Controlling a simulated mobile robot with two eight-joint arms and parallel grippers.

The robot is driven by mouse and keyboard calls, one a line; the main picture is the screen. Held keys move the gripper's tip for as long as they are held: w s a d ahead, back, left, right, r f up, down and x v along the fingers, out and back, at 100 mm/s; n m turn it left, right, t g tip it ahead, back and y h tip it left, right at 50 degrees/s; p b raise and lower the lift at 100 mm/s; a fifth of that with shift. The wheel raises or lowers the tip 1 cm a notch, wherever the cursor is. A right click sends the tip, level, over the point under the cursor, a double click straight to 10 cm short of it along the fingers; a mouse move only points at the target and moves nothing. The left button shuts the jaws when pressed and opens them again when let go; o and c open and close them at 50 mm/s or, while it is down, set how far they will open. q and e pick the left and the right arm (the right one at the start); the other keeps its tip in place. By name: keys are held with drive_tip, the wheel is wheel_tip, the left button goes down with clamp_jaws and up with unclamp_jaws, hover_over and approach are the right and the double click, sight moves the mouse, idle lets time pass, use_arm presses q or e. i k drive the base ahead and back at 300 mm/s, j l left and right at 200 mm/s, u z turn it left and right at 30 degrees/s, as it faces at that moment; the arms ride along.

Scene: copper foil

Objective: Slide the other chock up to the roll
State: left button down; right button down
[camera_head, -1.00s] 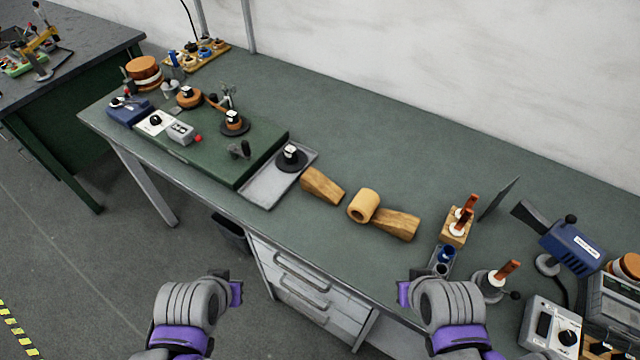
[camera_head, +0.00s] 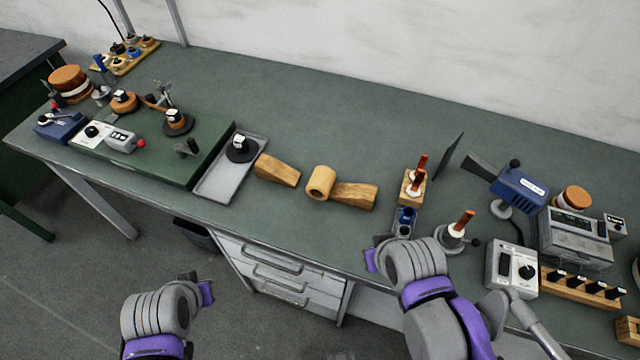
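A tan roll (camera_head: 321,182) with a hollow core lies on the green bench top. One wooden chock (camera_head: 355,195) lies on its right, against it or very nearly so. The other wooden chock (camera_head: 277,170) lies to the left of the roll, with a strip of bare bench between them. My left gripper (camera_head: 203,288) is low at the left, in front of the bench and away from the chocks. My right gripper (camera_head: 371,258) is at the bench's front edge, below and right of the roll. The fingers of both are mostly hidden, so their opening cannot be judged.
A grey tray (camera_head: 214,185) with a black-based knob lies left of the left chock. A wooden block with orange-handled tools (camera_head: 412,187) and a blue-cupped holder (camera_head: 403,222) stand right of the roll. The bench behind the roll is clear.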

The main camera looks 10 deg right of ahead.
sight(267, 167)
drive_tip(key=i+j, duration=0.2)
drive_tip(key=j, duration=0.2)
drive_tip(key=i+j, duration=0.15)
drive_tip(key=j, duration=0.2)
drive_tip(key=i+j, duration=0.2)
drive_tip(key=j, duration=0.2)
drive_tip(key=i+j, duration=0.2)
drive_tip(key=j, duration=0.2)
drive_tip(key=i+j+z, duration=0.15)
drive_tip(key=j, duration=0.2)
drive_tip(key=i+j+z, duration=0.15)
drive_tip(key=j, duration=0.25)
drive_tip(key=z, duration=2.4)
